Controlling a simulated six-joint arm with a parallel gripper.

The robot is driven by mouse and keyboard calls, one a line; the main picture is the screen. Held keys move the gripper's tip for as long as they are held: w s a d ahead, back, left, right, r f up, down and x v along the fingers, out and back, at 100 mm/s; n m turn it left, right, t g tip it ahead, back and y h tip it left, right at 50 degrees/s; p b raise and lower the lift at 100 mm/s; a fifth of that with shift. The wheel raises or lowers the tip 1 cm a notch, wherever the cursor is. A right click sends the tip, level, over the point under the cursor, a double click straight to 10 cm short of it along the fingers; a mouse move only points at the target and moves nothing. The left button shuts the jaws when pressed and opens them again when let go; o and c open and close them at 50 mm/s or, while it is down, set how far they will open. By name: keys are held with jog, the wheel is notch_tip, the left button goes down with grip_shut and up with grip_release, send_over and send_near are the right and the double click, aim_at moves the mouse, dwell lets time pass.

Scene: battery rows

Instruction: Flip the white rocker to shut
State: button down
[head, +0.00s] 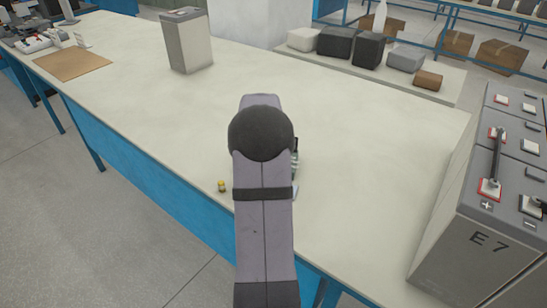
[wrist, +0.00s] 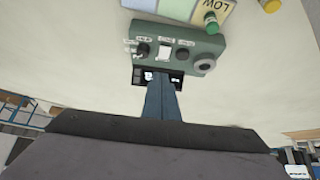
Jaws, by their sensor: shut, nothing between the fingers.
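In the wrist view a grey-green control box (wrist: 120,28) carries a row of small controls on its face. The white rocker (wrist: 165,54) is the pale block in the middle of the row, under a small label. Its exact tilt is too small to tell. My gripper (wrist: 160,80) is shut and empty, its fingertips just in front of the box's lower edge, below the rocker in the picture. I cannot tell whether they touch anything. In the head view my arm hides the fingertips and nearly all of the box.
Dark knobs (wrist: 142,50) flank the rocker, with a round dark fitting (wrist: 204,65) at right. A battery cabinet (head: 480,240) stands right, a grey bin (head: 187,40) at back. The bench between is mostly clear.

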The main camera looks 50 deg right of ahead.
jog(key=p+x, duration=0.1)
jog(key=x, duration=0.4)
jog(key=shift+d+f, duration=0.1)
notch_tip(320, 180, down, 2)
jog(key=shift+f+p, duration=0.2)
jog(key=shift+p, duration=0.1)
jog(key=shift+s+a+f, duration=0.1)
jog(key=shift+a+f, duration=0.2)
jog(key=shift+f, duration=0.55)
jog(key=shift+f, duration=0.1)
jog(key=b, duration=0.2)
jog(key=f+b, duration=0.1)
jog(key=shift+s+a+f+b, duration=0.1)
jog(key=shift+a+f+b, duration=0.1)
jog(key=shift+f+b, duration=0.2)
jog(key=shift+a+r+b, duration=0.1)
jog(key=shift+b, duration=0.2)
jog(key=shift+r+p, duration=0.2)
jog(key=shift+p, duration=0.15)
jog(key=shift+r, duration=0.1)
jog(key=shift+r+p, duration=0.5)
jog(key=shift+r, duration=0.25)
